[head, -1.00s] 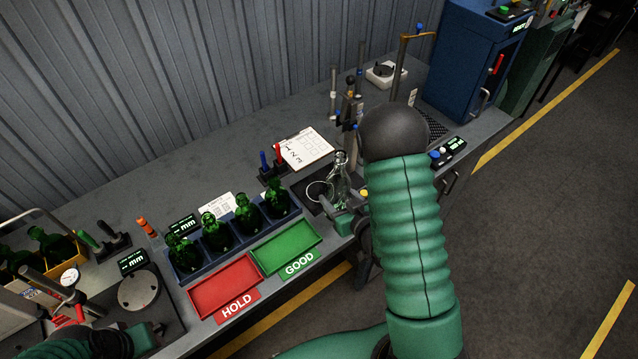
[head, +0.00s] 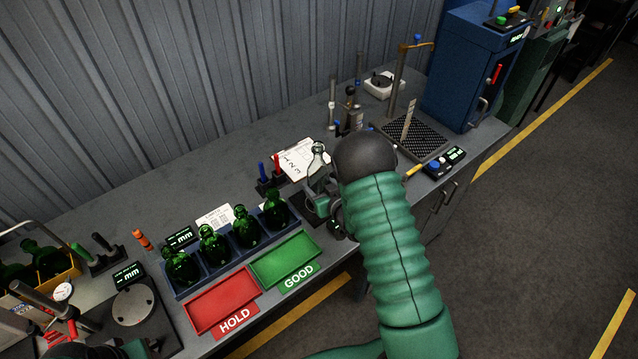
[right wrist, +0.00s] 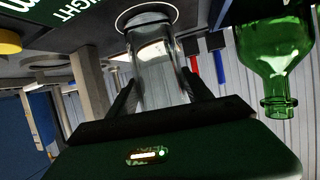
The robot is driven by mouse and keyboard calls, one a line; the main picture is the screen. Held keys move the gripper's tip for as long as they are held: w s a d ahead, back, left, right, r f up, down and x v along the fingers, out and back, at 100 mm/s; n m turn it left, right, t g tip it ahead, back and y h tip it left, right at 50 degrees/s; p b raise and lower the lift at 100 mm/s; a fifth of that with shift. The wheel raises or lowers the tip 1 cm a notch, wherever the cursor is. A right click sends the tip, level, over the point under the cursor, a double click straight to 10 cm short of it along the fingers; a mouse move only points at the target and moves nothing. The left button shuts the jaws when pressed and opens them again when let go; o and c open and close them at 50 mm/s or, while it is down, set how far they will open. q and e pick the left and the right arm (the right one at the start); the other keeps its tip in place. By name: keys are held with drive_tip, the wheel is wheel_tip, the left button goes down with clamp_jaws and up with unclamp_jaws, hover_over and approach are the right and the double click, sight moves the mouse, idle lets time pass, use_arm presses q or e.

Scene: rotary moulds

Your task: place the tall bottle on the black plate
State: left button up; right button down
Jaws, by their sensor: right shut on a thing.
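A tall clear glass bottle (head: 317,158) stands out above my right gripper (head: 325,193) in the head view. In the right wrist view my right gripper (right wrist: 160,88) has one finger on each side of the clear bottle (right wrist: 158,60) and is shut on it. A pale ring (right wrist: 147,16) shows around the bottle's base there; I cannot tell whether the base touches what is below. A black perforated plate (head: 428,143) lies at the right of the bench, beyond my right arm, apart from the bottle. My left gripper is not in view.
Several green bottles (head: 246,228) stand in a blue rack. Red HOLD (head: 222,300) and green GOOD (head: 286,259) trays lie before it. A clipboard (head: 293,160), a post (head: 398,75) and a control box (head: 444,163) are nearby.

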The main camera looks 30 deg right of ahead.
drive_tip(key=shift+a, duration=0.1)
drive_tip(key=c, duration=0.6)
unclamp_jaws()
drive_tip(key=shift+s, duration=0.1)
drive_tip(key=shift+c, duration=0.2)
drive_tip(key=shift+o, duration=1)
